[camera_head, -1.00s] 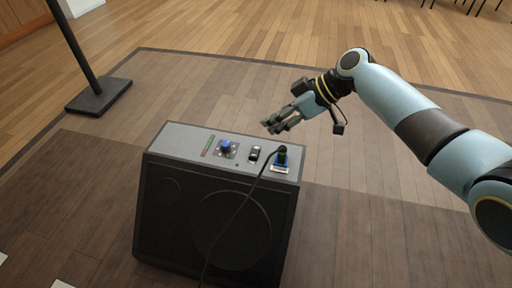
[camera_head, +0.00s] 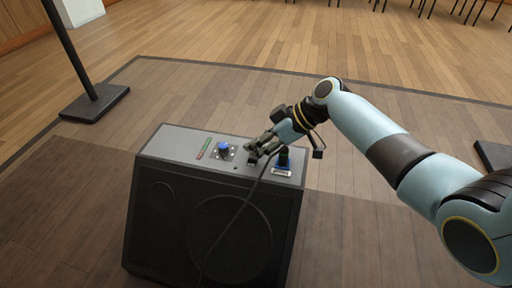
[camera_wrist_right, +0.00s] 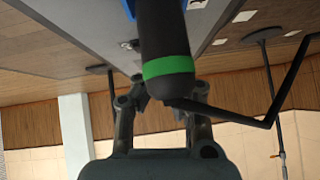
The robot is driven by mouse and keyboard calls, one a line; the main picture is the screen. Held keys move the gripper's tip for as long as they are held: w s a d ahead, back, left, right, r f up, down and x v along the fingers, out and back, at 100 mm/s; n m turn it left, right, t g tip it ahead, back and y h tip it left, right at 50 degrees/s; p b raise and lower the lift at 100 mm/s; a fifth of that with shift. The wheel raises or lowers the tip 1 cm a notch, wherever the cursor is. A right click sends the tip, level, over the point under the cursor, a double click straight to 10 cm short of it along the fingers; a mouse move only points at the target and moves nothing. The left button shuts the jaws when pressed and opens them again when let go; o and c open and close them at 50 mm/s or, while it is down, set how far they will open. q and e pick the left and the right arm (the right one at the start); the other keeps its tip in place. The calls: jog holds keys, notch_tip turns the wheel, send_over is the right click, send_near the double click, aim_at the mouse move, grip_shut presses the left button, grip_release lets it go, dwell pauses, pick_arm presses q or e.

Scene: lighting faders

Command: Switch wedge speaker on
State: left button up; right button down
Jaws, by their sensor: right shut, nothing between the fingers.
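The black wedge speaker (camera_head: 160,215) stands on the floor, its grey control panel (camera_head: 178,140) on top. A blue knob (camera_head: 223,148) sits on the panel, left of my right gripper (camera_head: 254,154). The gripper is shut and empty, its tips low over the panel where the black rocker switch was visible earlier. The switch is now hidden behind the fingers; contact cannot be told. A black plug (camera_head: 284,158) with a cable stands in a blue socket just right of the fingers. In the right wrist view the plug (camera_wrist_right: 165,40) with its green ring covers part of the fingers.
The cable (camera_head: 238,212) runs from the plug down over the speaker's front. A stand with a flat dark base (camera_head: 95,103) is at the back left, and another dark base (camera_head: 493,155) is at the right edge. The floor around the speaker is clear.

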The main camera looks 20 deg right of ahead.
dwell(0.3)
jog(key=shift+s+a+f, duration=0.15)
jog(key=shift+s+f, duration=0.05)
jog(key=shift+f, duration=0.25)
jog(key=shift+w, duration=0.15)
